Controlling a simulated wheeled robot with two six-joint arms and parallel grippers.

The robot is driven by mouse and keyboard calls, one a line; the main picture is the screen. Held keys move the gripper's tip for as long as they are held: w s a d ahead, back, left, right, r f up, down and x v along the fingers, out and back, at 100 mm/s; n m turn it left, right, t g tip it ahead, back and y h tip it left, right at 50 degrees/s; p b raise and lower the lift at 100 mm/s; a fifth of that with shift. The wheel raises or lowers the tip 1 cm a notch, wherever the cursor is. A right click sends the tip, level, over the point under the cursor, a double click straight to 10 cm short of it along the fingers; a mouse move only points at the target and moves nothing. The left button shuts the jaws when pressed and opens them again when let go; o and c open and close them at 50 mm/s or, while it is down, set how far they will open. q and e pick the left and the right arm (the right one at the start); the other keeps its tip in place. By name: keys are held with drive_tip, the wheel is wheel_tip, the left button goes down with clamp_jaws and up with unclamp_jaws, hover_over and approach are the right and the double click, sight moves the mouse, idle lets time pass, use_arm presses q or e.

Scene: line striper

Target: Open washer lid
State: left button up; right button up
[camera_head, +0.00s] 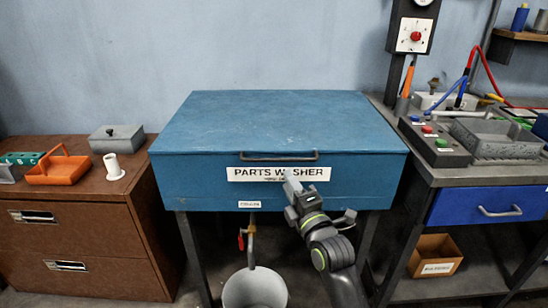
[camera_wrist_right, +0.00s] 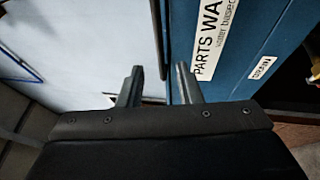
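The blue parts washer (camera_head: 220,190) stands in the middle of the head view with its flat lid (camera_head: 280,115) shut. A dark bar handle (camera_head: 278,157) runs along the lid's front edge, above the white PARTS WASHER label (camera_head: 250,174). My right gripper (camera_head: 292,180) is in front of the washer, just below the handle, and covers part of the label. In the right wrist view its two fingers (camera_wrist_right: 158,85) are apart with nothing held. A dark bar, seemingly the handle (camera_wrist_right: 157,35), shows ahead between them; contact cannot be told. My left gripper is not in view.
A brown cabinet (camera_head: 80,235) with an orange tray (camera_head: 58,170) stands left. A workbench with a blue drawer (camera_head: 490,204) and a grey basket (camera_head: 495,140) stands right. A bucket (camera_head: 254,289) sits under the washer. The space above the lid is clear.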

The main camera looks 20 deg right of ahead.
sight(275, 161)
drive_tip(key=p+x, duration=0.1)
drive_tip(key=x, duration=0.8)
drive_tip(key=shift+w, duration=0.35)
drive_tip(key=shift+r, duration=0.1)
clamp_jaws()
